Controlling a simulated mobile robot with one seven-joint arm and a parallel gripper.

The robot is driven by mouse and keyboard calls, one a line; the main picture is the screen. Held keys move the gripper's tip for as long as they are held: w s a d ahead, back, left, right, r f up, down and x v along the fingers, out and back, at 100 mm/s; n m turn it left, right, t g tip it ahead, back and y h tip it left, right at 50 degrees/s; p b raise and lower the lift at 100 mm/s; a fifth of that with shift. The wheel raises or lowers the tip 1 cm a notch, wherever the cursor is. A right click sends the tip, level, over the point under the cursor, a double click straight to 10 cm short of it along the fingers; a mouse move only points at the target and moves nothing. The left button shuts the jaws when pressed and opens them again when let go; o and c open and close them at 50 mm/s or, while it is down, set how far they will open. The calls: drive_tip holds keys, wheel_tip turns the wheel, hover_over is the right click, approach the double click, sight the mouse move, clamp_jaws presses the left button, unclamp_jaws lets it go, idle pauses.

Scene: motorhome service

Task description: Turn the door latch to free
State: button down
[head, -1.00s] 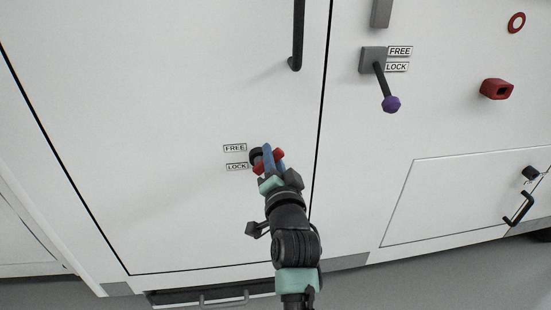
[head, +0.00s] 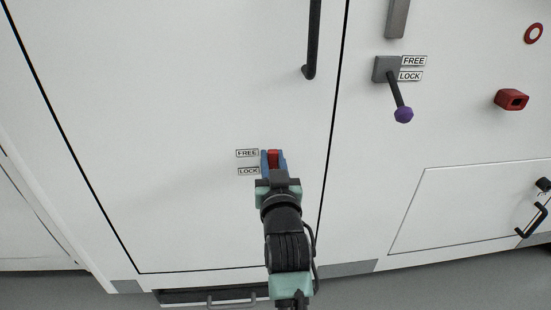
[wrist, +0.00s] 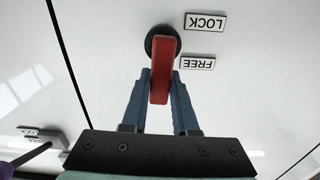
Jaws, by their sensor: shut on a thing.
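The door latch has a red handle (head: 273,160) and sits low on the large white door, just right of its FREE (head: 247,153) and LOCK (head: 248,171) labels. The wrist view, upside down, shows the red handle (wrist: 160,85) running from its round black base (wrist: 161,42) toward my gripper, past the level of the FREE label (wrist: 198,62). My gripper (head: 273,154) is shut on the handle, one blue finger on each side. In the head view my gripper hides the lower part of the latch.
To the right, a black lever with a purple knob (head: 403,115) hangs from a grey plate (head: 386,69) with its own FREE and LOCK labels. A black door handle (head: 313,40) is above.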

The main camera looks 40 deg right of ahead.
drive_tip(key=shift+a+n, duration=0.1)
drive_tip(key=shift+n, duration=0.3)
drive_tip(key=c, duration=0.7)
unclamp_jaws()
drive_tip(key=v, duration=1.2)
drive_tip(key=shift+s+a, duration=0.3)
